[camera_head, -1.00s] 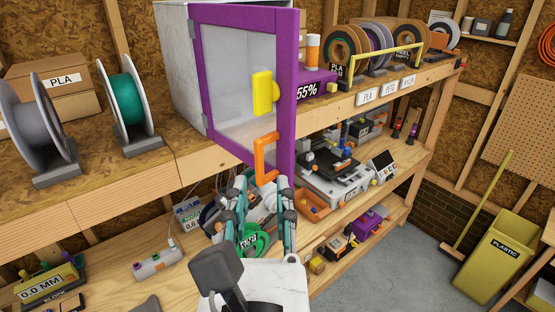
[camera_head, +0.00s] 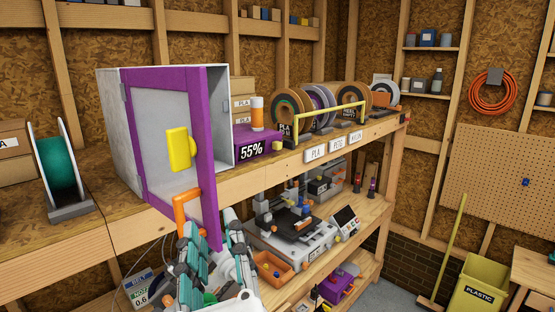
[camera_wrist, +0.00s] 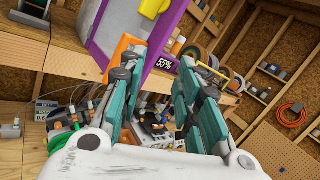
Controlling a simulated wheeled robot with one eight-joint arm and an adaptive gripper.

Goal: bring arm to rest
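My gripper (camera_head: 212,232) is at the lower middle of the head view, just below the orange handle (camera_head: 183,207) of a purple-framed cabinet door (camera_head: 211,130). The wrist view shows the teal fingers of my gripper (camera_wrist: 158,75) spread apart with nothing between them. The orange handle (camera_wrist: 123,47) also shows there, beyond the left fingertip. I cannot tell whether that fingertip touches it. The door stands ajar on the grey cabinet (camera_head: 118,130), with a yellow block (camera_head: 181,149) on its panel.
The wooden shelf (camera_head: 150,222) bears a green spool (camera_head: 60,160), a purple 55% box (camera_head: 250,146) and several spools in a yellow rack (camera_head: 330,110). A printer (camera_head: 292,226) and an orange tray (camera_head: 272,268) are on the lower shelf. A yellow bin (camera_head: 478,284) stands at right.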

